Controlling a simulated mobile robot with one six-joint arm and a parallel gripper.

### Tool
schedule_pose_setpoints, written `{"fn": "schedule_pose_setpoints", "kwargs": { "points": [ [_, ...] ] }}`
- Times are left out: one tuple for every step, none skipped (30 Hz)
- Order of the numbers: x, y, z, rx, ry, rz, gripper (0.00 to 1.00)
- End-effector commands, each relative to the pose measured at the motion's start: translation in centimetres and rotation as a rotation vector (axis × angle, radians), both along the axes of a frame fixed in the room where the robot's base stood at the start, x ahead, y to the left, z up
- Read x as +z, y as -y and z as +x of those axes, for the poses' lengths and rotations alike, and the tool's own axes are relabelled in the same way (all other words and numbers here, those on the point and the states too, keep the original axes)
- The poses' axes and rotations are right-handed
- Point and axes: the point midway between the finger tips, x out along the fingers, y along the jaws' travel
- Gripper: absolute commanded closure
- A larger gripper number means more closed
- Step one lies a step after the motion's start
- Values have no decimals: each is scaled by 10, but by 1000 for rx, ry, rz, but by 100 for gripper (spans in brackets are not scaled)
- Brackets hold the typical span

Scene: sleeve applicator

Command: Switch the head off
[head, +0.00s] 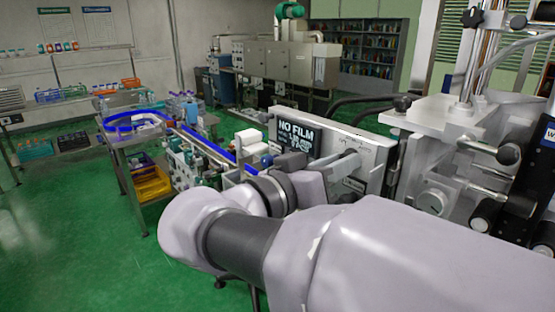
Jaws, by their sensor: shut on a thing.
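The sleeve applicator head is a pale machine with a flat front panel (378,158) at the right of centre. Its dark display (294,133) reads "NO FILM" above a smaller line. My arm reaches across the foreground, and my gripper (342,168) is at the panel, just right of and below the display. The grey fingers are small and partly hidden by my wrist. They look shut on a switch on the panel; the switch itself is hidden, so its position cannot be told.
Rollers, posts and a round knob (437,198) of the machine stand close on the right. A conveyor with blue rails (205,143) runs to the back left. A trolley with a yellow bin (152,184) stands left. Green floor (70,235) is clear at lower left.

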Motion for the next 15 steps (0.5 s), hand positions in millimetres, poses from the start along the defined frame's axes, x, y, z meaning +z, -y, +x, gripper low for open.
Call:
{"fn": "schedule_pose_setpoints", "kwargs": {
  "points": [
    [0, 0, 0, 0, -6, -5, 100],
    [1, 0, 0, 0, -12, -9, 100],
    [1, 0, 0, 0, -23, -16, 100],
    [1, 0, 0, 0, -32, -23, 100],
    [1, 0, 0, 0, -42, -31, 100],
    [2, 0, 0, 0, -59, -43, 100],
    [2, 0, 0, 0, -73, -53, 100],
    [2, 0, 0, 0, -90, -65, 100],
    [2, 0, 0, 0, -112, -82, 100],
    [2, 0, 0, 0, -132, -96, 100],
    [3, 0, 0, 0, -152, -111, 100],
    [3, 0, 0, 0, -180, -131, 100],
    [3, 0, 0, 0, -203, -148, 100],
    [4, 0, 0, 0, -226, -164, 100],
    [4, 0, 0, 0, -256, -186, 100]
  ]
}}
